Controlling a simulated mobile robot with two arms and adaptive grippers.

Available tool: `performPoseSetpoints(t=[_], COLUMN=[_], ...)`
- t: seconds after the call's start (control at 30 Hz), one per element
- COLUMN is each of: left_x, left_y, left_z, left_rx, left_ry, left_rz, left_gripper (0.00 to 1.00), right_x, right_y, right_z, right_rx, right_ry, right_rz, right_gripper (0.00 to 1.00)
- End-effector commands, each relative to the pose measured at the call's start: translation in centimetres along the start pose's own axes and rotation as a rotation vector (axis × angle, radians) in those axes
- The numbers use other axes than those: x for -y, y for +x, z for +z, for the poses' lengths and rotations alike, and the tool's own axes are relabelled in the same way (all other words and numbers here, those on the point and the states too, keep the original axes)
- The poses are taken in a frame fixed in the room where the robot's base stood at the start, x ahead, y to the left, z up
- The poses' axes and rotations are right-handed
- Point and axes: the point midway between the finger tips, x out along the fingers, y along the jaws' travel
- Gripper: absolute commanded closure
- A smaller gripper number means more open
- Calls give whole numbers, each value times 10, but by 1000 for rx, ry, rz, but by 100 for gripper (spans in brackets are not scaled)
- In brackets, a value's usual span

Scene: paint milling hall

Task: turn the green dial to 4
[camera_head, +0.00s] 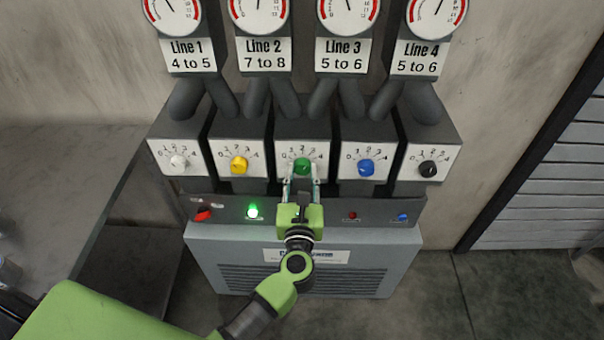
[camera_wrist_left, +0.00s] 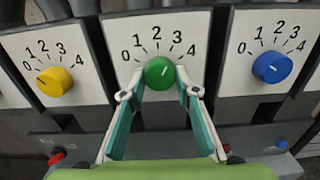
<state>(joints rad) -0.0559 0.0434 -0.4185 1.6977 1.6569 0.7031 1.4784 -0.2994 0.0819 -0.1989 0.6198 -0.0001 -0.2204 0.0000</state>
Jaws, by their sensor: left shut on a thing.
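The green dial (camera_head: 302,166) sits on the middle white panel, marked 0 to 4. In the left wrist view the green dial (camera_wrist_left: 160,72) has a white mark pointing up and slightly right, roughly toward the 3. My left gripper (camera_head: 302,180) comes from below, its two fingers on either side of the dial's lower part. In the left wrist view the left gripper's fingertips (camera_wrist_left: 158,94) are close in on the dial, shut on it. My right gripper is not in view.
A yellow dial (camera_head: 239,165) is to the left and a blue dial (camera_head: 366,168) to the right, close by. White (camera_head: 179,161) and black (camera_head: 428,169) dials sit at the ends. Below is a strip with a lit green lamp (camera_head: 252,211) and a red button (camera_head: 204,214). Gauges hang above.

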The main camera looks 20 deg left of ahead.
Motion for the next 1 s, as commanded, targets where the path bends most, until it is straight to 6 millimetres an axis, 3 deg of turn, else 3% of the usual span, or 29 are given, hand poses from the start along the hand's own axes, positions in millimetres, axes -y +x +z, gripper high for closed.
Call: performPoseSetpoints(t=[0.27, 1.0], left_x=[0, -1], left_y=[0, 0], left_z=[1, 1], left_rx=[-1, 0], left_ry=[80, 506], left_rz=[0, 1], left_gripper=[92, 92], right_x=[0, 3], right_y=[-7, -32], right_z=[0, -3], right_rx=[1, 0], right_ry=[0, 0], right_rz=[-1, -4], right_gripper=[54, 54])
